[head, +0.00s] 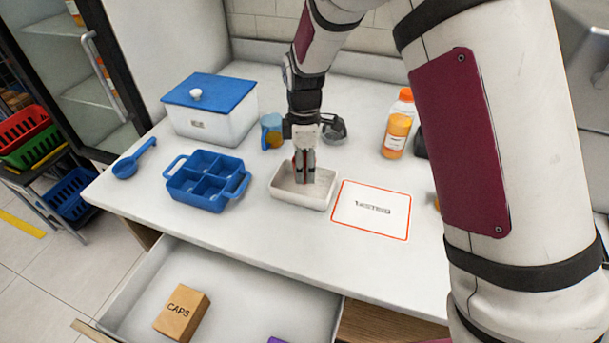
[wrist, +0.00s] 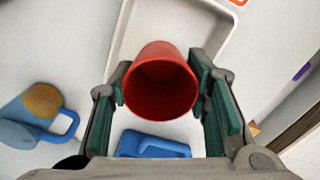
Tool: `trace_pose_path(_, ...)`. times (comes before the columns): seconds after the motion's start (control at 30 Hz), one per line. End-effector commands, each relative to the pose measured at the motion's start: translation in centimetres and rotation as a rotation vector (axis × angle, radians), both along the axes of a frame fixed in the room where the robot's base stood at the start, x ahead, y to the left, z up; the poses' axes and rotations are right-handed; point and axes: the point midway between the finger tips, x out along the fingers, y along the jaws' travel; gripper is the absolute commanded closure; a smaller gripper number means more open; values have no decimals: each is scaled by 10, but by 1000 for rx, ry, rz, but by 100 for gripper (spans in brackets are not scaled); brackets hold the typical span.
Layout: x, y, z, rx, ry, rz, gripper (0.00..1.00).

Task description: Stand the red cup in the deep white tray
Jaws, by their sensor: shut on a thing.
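The red cup (wrist: 160,85) sits between the two fingers of my gripper (wrist: 163,103) in the wrist view, its open mouth facing the camera. My gripper is shut on it. In the head view my gripper (head: 305,178) points down over the deep white tray (head: 283,199), and its fingers hide nearly all of the cup. The white tray also shows beyond the cup in the wrist view (wrist: 122,40). I cannot tell whether the cup's base touches the tray floor.
A blue divided tray (head: 207,184) is left of the white tray, and a printed mat (head: 372,222) is right. A blue mug (head: 267,123) stands behind.

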Motion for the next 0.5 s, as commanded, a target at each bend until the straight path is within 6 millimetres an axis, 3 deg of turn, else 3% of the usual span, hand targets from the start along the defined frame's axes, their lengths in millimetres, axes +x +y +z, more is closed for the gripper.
trace_pose_path(0.3,-1,0,-36,-1,2,1,71)
trace_pose_path(0.5,0,0,-38,0,0,0,71)
